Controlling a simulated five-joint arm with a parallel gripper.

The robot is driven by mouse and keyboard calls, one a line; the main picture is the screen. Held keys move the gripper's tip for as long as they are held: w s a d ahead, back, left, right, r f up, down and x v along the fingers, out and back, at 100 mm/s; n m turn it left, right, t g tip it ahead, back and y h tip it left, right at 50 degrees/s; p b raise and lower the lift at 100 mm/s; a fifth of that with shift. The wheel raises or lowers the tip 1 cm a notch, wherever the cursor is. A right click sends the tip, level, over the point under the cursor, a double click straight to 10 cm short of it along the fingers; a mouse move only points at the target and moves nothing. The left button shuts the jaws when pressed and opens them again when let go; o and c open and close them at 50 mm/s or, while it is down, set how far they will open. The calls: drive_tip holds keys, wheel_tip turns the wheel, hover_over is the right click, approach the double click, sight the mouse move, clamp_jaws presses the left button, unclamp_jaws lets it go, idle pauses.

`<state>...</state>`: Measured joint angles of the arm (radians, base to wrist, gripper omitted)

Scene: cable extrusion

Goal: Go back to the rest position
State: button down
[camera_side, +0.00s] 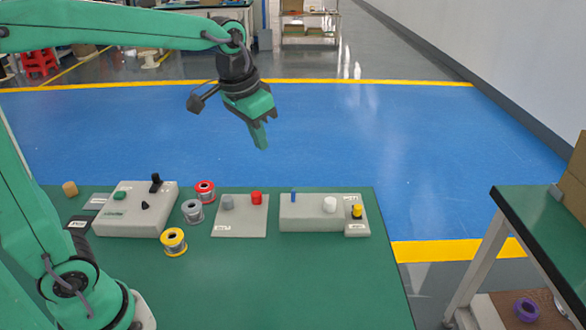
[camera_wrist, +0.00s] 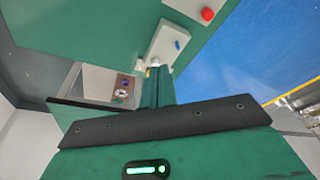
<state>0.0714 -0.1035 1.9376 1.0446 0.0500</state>
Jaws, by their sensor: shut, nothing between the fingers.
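My gripper (camera_side: 260,137) hangs high in the air above the far side of the green table (camera_side: 310,285) in the side view. It points down and slightly right. Its green fingers are together with nothing between them, clear of everything on the table. In the wrist view my gripper (camera_wrist: 158,75) shows as shut green fingers, with part of the table and a white block beyond them.
On the table stand a control box (camera_side: 130,222), red (camera_side: 204,190), grey (camera_side: 192,210) and yellow (camera_side: 173,241) spools, a plate (camera_side: 240,222) with grey and red pegs, and a white block (camera_side: 305,218). A second table (camera_side: 545,235) is at right.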

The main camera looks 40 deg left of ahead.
drive_tip(key=s+a+f+t, duration=0.1)
drive_tip(key=s, duration=0.7)
drive_tip(key=s+a+f+n+t, duration=0.1)
drive_tip(key=s, duration=0.6)
drive_tip(key=shift+s+a+f+t, duration=0.3)
drive_tip(key=shift+s+a+f, duration=0.05)
drive_tip(key=shift+f, duration=0.05)
